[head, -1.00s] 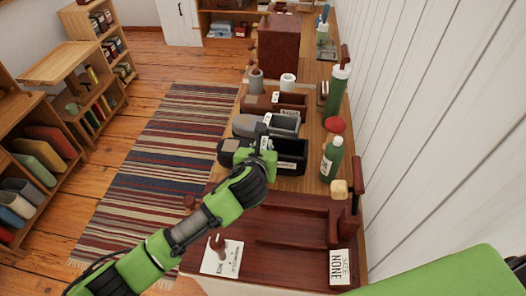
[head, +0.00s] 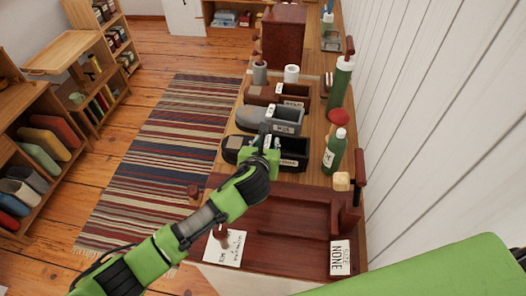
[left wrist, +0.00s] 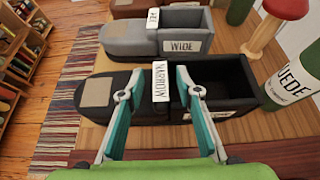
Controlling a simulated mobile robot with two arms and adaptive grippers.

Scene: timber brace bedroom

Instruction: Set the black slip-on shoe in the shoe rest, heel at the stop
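The black slip-on shoe (head: 232,152) stands on the wooden bench in the head view, toe to the left and open heel end to the right. In the left wrist view the black shoe (left wrist: 240,92) carries an upright white NARROW tag (left wrist: 160,82) across its middle. My left gripper (left wrist: 160,72) is open above the shoe, one finger on each side of the tag, holding nothing. In the head view the left gripper (head: 268,138) hides part of the shoe. The dark red shoe rest (head: 285,222) lies nearer, with a raised block at its right end. My right gripper is out of view.
A grey WIDE shoe (head: 255,116) and a brown shoe (head: 260,93) stand behind. The shoe rest's channel looks empty.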

